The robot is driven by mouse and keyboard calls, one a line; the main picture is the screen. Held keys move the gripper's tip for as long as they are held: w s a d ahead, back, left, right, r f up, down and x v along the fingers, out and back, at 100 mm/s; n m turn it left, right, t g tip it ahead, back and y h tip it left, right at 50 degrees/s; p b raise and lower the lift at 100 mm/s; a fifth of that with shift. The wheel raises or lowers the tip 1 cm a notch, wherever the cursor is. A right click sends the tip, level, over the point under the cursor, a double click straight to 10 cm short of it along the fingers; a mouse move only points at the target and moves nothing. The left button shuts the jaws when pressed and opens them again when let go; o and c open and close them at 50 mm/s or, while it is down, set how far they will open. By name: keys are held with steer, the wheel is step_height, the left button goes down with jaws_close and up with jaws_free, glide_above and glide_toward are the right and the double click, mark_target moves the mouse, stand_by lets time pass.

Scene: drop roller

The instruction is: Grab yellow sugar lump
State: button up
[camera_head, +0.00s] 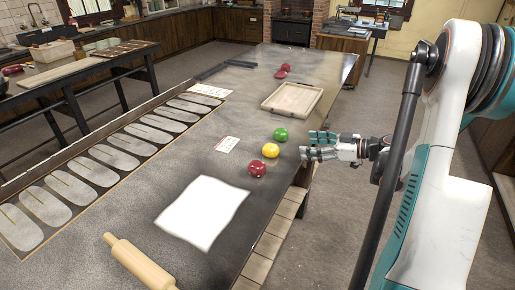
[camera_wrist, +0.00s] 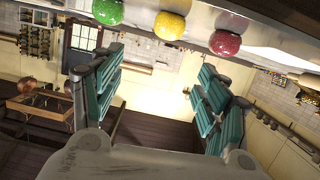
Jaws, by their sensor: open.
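The yellow sugar lump (camera_head: 270,151) is a round ball on the dark table near its right edge. It sits between a green ball (camera_head: 280,134) and a red ball (camera_head: 257,169). My gripper (camera_head: 308,145) is open and empty at the table's right edge, to the right of the yellow lump and apart from it. In the wrist view the yellow lump (camera_wrist: 169,25) shows at the top, between the green ball (camera_wrist: 108,11) and the red ball (camera_wrist: 225,43), beyond the teal fingers of my gripper (camera_wrist: 160,95).
A wooden tray (camera_head: 291,100) lies behind the balls. More red balls (camera_head: 282,71) lie farther back. A white sheet (camera_head: 203,212) and a rolling pin (camera_head: 138,262) are at the front. A small card (camera_head: 227,144) lies left of the balls. Bare table surrounds them.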

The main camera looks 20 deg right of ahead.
step_height(320, 180, down, 2)
steer(key=b, duration=0.2)
glide_toward(276, 153)
steer(key=w+a, duration=0.1)
steer(key=w+a+r, duration=0.1)
steer(key=w, duration=0.1)
steer(key=shift+a+g, duration=0.2)
steer(key=shift+g, duration=0.1)
steer(key=shift+b+x, duration=1.15)
steer(key=shift+x, duration=1.8)
steer(key=shift+r, duration=0.1)
steer(key=c, duration=1.2)
